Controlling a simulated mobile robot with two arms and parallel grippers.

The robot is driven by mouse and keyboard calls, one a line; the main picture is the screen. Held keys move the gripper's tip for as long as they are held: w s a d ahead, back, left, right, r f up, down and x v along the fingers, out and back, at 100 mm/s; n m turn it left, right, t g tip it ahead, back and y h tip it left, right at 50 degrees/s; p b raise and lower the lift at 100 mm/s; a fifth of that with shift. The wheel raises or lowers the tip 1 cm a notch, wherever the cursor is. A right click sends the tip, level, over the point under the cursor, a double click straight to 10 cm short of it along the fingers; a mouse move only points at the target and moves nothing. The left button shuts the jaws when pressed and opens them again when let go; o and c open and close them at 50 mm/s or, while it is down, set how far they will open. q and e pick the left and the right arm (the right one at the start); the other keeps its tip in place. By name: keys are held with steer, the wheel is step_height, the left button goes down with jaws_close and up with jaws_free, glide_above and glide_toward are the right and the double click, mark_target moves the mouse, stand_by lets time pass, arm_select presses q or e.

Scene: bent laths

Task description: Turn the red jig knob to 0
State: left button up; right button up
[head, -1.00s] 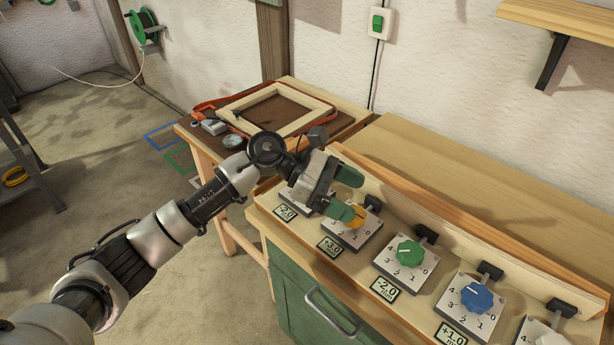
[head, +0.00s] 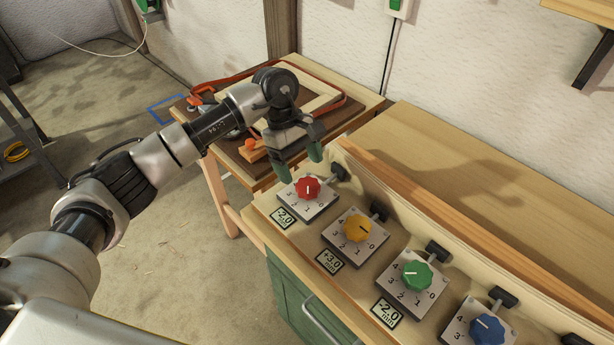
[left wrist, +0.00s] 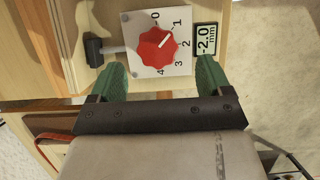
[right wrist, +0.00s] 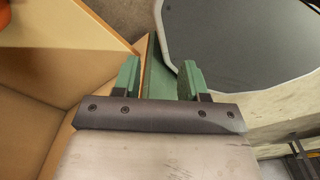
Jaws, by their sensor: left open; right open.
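The red jig knob (head: 308,188) sits on a white dial plate at the left end of the row. In the left wrist view, the red knob (left wrist: 157,45) has its white mark pointing at about 1 on the 0 to 4 scale. Its display (left wrist: 205,40) reads -2.0 mm. My left gripper (head: 299,161) is open and empty, above and just behind the red knob, apart from it. In the left wrist view its green fingers (left wrist: 157,78) are spread wider than the knob, which lies just beyond the tips. My right gripper (right wrist: 159,75) is open, seen only in its wrist view.
To the right stand a yellow knob (head: 358,228), a green knob (head: 411,275) and a blue knob (head: 486,329), each with a black clamp behind. A wooden fence (head: 450,222) runs behind them. A side table with a wooden frame (head: 322,100) stands at the back left.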

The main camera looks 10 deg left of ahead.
mark_target(308, 185)
arm_select(q)
steer(key=x, duration=0.3)
steer(key=shift+w+f+p, duration=0.1)
steer(key=shift+w+p, duration=0.1)
steer(key=shift+p, duration=0.15)
steer(key=shift+x, duration=1)
steer(key=shift+d+f, duration=0.1)
steer(key=shift+c, duration=1)
steer(key=c, duration=0.5)
steer(key=shift+c, duration=1)
arm_select(e)
steer(key=shift+w+a+r, duration=0.1)
steer(key=shift+w+r, duration=0.2)
steer(key=shift+w, duration=0.25)
steer(key=shift+w+a+r, duration=0.1)
steer(key=shift+w+r, duration=0.2)
steer(key=shift+w, duration=0.2)
